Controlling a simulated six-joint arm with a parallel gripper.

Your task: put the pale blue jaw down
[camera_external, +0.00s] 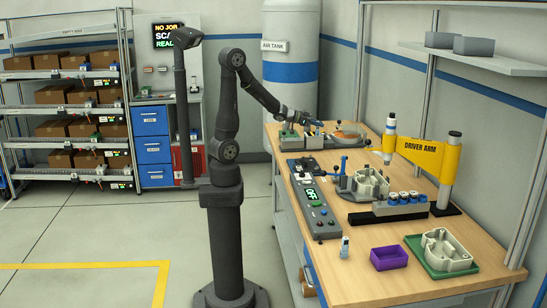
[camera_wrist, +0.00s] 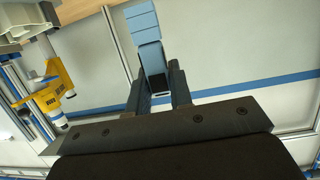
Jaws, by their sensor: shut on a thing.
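My gripper (camera_wrist: 160,95) is shut on the pale blue jaw (camera_wrist: 146,40), which sticks out beyond the dark fingers in the wrist view. In the outside view my gripper (camera_external: 299,117) is over the far end of the workbench, and the pale blue jaw (camera_external: 314,122) shows small at its tip. The jaw is near a grey block with green on it (camera_external: 289,133) at the bench's far left corner. Whether the jaw touches anything below is too small to tell.
The wooden bench (camera_external: 375,285) holds a control box (camera_external: 315,208), a grey fixture (camera_external: 365,187), a purple tray (camera_external: 389,257) and a green tray (camera_external: 450,268) with a pale casting. The yellow driver arm (camera_external: 428,155) rises at the right.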

